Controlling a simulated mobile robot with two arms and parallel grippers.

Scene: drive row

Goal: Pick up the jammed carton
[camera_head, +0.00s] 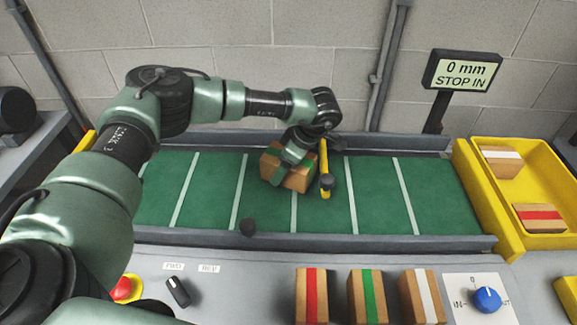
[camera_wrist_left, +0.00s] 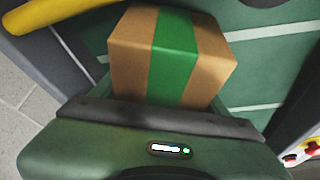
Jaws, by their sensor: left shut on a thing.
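The jammed carton (camera_head: 297,177) is a brown box with a green stripe on the green conveyor belt, just left of a yellow bar (camera_head: 324,170). My left gripper (camera_head: 291,160) reaches down over it and is shut on it. In the left wrist view the carton (camera_wrist_left: 125,50) shows its striped face beyond the gripper body (camera_wrist_left: 160,130). The fingertips are mostly hidden there. I cannot tell whether the carton touches the belt. My right gripper is not in view.
Cartons with red (camera_head: 311,297), green (camera_head: 368,297) and white (camera_head: 422,297) stripes stand on the front ledge. A yellow tray (camera_head: 560,185) at right holds two cartons. A blue knob (camera_head: 487,299), a black switch (camera_head: 178,291) and a red button (camera_head: 122,289) sit in front. A sign (camera_head: 463,72) reads "0 mm STOP IN".

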